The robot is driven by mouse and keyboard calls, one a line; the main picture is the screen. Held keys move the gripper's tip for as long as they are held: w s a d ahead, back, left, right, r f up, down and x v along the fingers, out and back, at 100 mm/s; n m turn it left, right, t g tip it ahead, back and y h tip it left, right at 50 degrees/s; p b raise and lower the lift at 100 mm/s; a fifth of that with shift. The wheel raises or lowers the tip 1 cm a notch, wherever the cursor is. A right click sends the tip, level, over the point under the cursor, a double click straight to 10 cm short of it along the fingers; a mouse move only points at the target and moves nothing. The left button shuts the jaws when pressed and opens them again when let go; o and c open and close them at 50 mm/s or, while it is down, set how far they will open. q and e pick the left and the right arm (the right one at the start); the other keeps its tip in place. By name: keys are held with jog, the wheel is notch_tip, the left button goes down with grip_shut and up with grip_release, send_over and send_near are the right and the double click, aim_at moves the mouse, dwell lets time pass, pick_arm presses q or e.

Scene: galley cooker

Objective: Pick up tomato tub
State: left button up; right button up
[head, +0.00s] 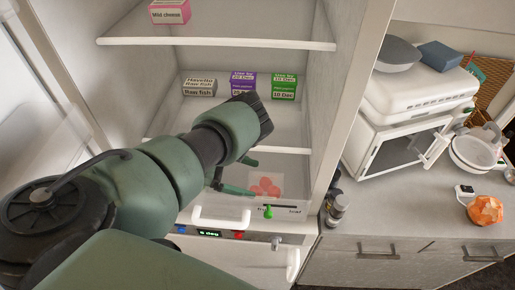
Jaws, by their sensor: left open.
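The tomato tub (266,184) is a small clear container with red round tomatoes showing in it. It is low in the open fridge or cupboard, at the middle of the head view. My left gripper (245,175) has its green fingers apart and empty, just left of the tub. I cannot tell whether a finger touches it. My left arm comes in from the lower left and hides part of the lower compartment. My right gripper is not in view.
A white bin front with a "leaf" label (295,211) stands below the tub. Above are shelves with a raw fish box (199,86), a purple box (243,83), a green box (284,87) and a mild cheese box (170,12). The right counter holds a white oven (395,145).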

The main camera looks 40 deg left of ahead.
aim_at(272, 185)
pick_arm(q)
jog(key=shift+w+d+f, duration=0.15)
jog(key=shift+d+f, duration=0.1)
jog(key=shift+d, duration=0.15)
jog(key=x, duration=0.3)
jog(key=p+x, duration=0.1)
jog(key=x, duration=0.1)
jog(key=shift+s+d, duration=0.2)
jog(key=shift+d, duration=0.15)
jog(key=shift+w+d+f, duration=0.35)
jog(key=shift+w+d, duration=0.1)
jog(key=shift+d, duration=0.05)
jog(key=shift+w, duration=0.1)
jog(key=shift+c, duration=1.2)
jog(key=c, duration=1.4)
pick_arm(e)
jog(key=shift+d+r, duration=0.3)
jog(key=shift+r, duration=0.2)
pick_arm(q)
jog(key=shift+r, duration=0.15)
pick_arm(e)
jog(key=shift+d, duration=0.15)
